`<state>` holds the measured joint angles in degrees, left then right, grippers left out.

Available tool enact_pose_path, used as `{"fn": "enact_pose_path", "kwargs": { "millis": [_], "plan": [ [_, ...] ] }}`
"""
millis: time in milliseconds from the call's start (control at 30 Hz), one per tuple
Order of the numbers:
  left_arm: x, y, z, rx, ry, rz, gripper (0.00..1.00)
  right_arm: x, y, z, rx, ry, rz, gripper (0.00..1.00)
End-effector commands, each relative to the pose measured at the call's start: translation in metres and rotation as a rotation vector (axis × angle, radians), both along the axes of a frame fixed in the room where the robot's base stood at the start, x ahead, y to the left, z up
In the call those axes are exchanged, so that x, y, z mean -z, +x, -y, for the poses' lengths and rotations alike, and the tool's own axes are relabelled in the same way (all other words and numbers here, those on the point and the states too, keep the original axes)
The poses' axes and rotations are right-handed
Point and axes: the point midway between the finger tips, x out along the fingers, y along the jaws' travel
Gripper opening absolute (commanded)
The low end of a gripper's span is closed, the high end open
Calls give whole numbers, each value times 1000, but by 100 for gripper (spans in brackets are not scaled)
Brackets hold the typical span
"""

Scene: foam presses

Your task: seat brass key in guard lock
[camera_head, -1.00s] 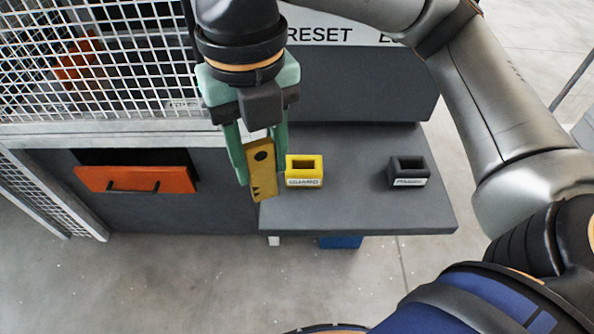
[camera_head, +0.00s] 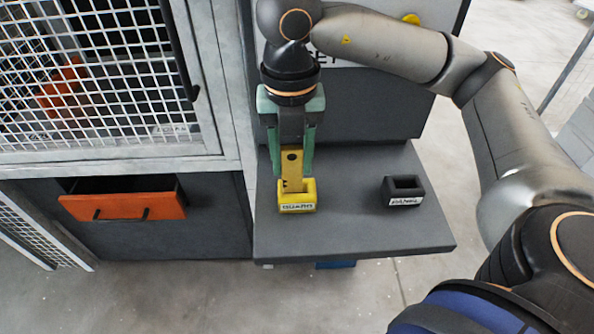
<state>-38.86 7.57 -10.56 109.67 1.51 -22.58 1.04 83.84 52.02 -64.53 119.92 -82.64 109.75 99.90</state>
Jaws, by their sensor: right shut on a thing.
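The brass key (camera_head: 292,168) is a flat yellow plate with a dark round hole, held upright between the green fingers of my right gripper (camera_head: 293,165), which is shut on it. The guard lock (camera_head: 297,208) is a yellow block with a slot in its top and a label reading GUARD, on the grey shelf (camera_head: 350,232). The key's lower end is at the slot and overlaps the lock's back part. I cannot tell how deep it sits, as the lock's front wall hides the tip. My left gripper is not in view.
A black block labelled PANEL (camera_head: 404,191) stands to the right on the shelf. An orange-fronted drawer (camera_head: 122,206) sticks out at the left, below a wire mesh guard (camera_head: 95,75). The shelf between the two blocks is clear.

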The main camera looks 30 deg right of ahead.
Motion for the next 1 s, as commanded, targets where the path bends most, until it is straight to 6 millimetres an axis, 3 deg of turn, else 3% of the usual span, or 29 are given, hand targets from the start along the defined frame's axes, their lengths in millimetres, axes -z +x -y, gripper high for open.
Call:
{"fn": "enact_pose_path", "kwargs": {
  "millis": [300, 500, 967, 1000],
  "plan": [
    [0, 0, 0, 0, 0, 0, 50, 27, 12, 19, 3, -1, -1, 0],
    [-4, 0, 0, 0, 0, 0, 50, 53, 12, 18, 0, 0, 0, 0],
    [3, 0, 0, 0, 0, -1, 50, 62, 12, 18, 0, 1, 2, 0],
    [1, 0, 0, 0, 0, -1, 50, 60, 12, 18, 0, 0, 1, 47]
  ]
}}
